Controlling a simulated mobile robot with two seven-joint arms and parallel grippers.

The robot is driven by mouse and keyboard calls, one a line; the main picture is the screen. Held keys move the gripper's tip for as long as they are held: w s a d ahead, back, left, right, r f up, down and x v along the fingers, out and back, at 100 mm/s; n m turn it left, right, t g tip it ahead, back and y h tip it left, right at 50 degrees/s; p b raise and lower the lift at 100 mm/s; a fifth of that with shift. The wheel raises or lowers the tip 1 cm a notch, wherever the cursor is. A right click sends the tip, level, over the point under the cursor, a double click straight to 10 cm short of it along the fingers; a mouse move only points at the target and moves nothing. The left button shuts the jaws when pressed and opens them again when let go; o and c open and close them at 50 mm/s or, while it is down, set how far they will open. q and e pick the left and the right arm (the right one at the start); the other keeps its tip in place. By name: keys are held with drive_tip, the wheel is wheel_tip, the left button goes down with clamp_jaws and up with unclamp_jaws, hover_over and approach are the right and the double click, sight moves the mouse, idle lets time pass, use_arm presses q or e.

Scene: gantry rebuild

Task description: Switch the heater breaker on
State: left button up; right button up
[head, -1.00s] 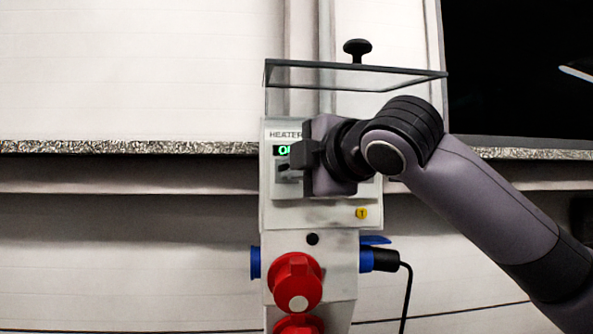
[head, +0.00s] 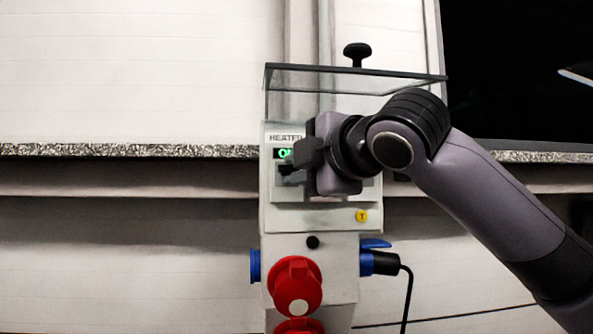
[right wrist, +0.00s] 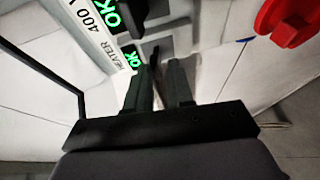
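The heater breaker panel (head: 365,200) is a pale box on the wall with a "HEATER" label (head: 286,138) and a lit green display (head: 284,154). The display reads "OK" in the right wrist view (right wrist: 133,60). A small dark breaker lever (head: 287,169) shows below the display. My right gripper (head: 300,156) is in front of the panel, its fingers beside the display and lever. In the right wrist view its two fingers (right wrist: 160,78) are apart, with a dark lever (right wrist: 154,55) near the gap; contact is unclear. My left gripper is not in view.
A clear cover (head: 350,76) with a black knob (head: 357,50) stands raised above the panel. Below are a red socket (head: 296,284), a yellow button (head: 361,216) and a blue and black plug (head: 380,260) with a cable. A speckled ledge (head: 130,151) runs behind.

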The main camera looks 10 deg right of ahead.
drive_tip(key=b+v, duration=0.1)
drive_tip(key=v, duration=0.5)
drive_tip(key=shift+s, duration=0.2)
drive_tip(key=shift+d, duration=0.1)
